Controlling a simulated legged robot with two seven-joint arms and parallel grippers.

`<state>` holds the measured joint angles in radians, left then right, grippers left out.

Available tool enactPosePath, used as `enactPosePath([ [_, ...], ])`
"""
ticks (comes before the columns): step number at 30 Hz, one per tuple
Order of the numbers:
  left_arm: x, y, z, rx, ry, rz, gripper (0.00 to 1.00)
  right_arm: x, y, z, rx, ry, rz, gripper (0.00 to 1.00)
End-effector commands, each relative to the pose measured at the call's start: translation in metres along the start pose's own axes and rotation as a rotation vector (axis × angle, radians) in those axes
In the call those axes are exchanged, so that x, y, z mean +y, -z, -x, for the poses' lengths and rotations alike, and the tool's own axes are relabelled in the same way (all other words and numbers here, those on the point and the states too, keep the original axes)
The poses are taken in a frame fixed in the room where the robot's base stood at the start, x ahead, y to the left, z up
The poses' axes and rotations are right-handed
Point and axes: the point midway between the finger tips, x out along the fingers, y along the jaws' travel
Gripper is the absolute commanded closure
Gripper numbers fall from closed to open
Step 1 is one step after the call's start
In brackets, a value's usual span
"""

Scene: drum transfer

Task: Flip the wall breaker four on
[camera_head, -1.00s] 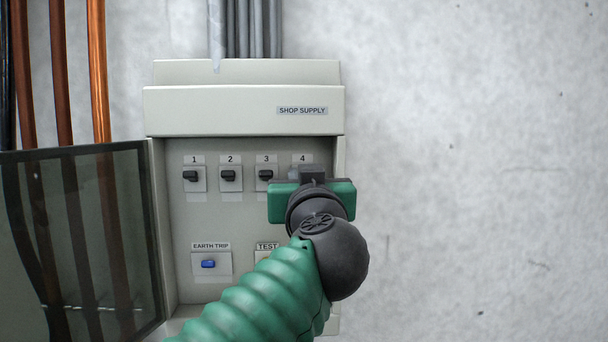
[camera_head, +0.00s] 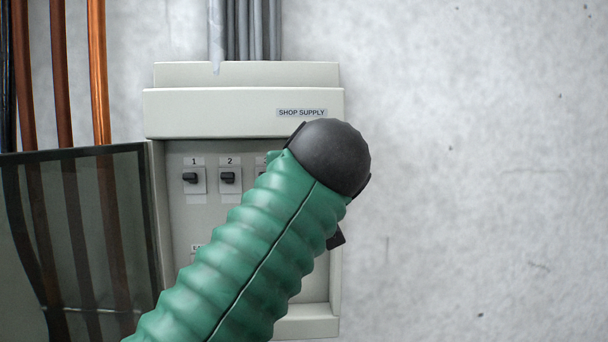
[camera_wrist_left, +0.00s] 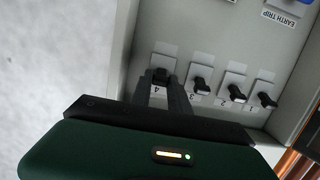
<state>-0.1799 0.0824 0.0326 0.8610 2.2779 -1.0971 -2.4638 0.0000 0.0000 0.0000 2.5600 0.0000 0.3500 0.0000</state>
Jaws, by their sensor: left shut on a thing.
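The grey wall panel (camera_head: 242,112), labelled SHOP SUPPLY, has its row of numbered breakers partly covered by my left arm in the head view. Breaker four (camera_wrist_left: 161,75) shows in the wrist view, which sees the panel upside down, with its dark lever between my fingertips. My left gripper (camera_wrist_left: 159,84) is shut on that lever. In the head view the gripper and breaker four are hidden behind my green arm. Which way lever four points is hard to tell. My right gripper is in neither view.
Breakers one (camera_head: 194,179) and two (camera_head: 230,178) are clear of my arm; breaker three (camera_wrist_left: 201,84) sits close beside my fingers. A tinted cover (camera_head: 85,240) hangs open at the left. Orange pipes (camera_head: 98,70) run above it. Bare wall (camera_head: 480,180) lies to the right.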

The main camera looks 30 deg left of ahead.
Motion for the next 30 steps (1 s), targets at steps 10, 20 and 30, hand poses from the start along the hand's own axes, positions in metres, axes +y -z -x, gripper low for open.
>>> enactPosePath([
  [10, 0.000, 0.001, 0.000, 0.003, 0.000, 0.000, 0.56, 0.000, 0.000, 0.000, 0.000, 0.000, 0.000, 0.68],
  [20, 0.000, 0.000, 0.011, 0.004, -0.002, 0.001, 0.56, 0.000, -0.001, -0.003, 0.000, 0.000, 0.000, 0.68],
  [30, 0.002, -0.001, 0.102, 0.003, -0.007, 0.000, 0.56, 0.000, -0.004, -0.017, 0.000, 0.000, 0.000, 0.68],
])
